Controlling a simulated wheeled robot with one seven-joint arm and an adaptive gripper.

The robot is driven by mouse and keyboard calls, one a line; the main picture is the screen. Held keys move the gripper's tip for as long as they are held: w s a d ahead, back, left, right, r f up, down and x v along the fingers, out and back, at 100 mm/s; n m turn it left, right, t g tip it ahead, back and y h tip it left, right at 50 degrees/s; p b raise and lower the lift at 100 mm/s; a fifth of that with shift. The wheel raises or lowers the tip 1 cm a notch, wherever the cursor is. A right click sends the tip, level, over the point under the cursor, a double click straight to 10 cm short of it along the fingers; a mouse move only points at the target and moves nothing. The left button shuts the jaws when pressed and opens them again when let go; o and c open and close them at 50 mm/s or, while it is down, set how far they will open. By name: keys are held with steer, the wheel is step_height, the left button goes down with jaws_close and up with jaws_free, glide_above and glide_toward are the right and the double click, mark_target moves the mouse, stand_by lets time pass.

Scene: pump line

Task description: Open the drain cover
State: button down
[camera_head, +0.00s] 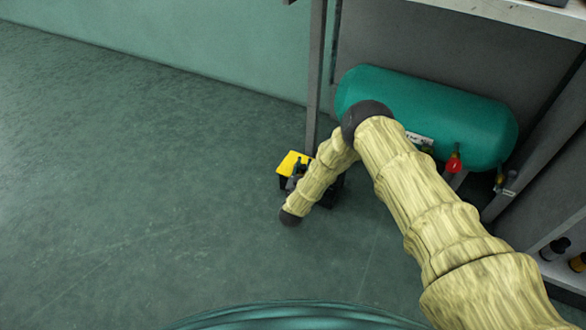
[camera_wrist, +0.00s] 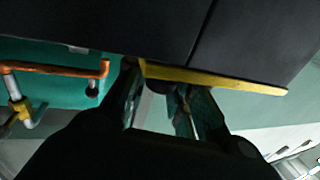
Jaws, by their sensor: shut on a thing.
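The drain cover (camera_head: 294,163) is a yellow plate on a dark box on the floor, left of my forearm. In the wrist view its yellow edge (camera_wrist: 225,79) runs along a large dark surface that fills the top. My gripper (camera_wrist: 158,76) is at this edge, its two dark fingers on either side of a small yellow and dark part there, shut on it. In the head view my gripper is a small dark shape mostly hidden by my sleeved arm. How far the cover is tilted I cannot tell.
A green tank (camera_head: 440,110) with a red-handled valve (camera_head: 453,163) lies under the bench, right of the box. A grey bench leg (camera_head: 316,75) stands just behind the box. An orange pipe (camera_wrist: 60,69) shows in the wrist view. The floor to the left is clear.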

steer(key=shift+a, duration=0.2)
steer(key=c, duration=1.2)
jaws_free()
steer(key=v, duration=1.2)
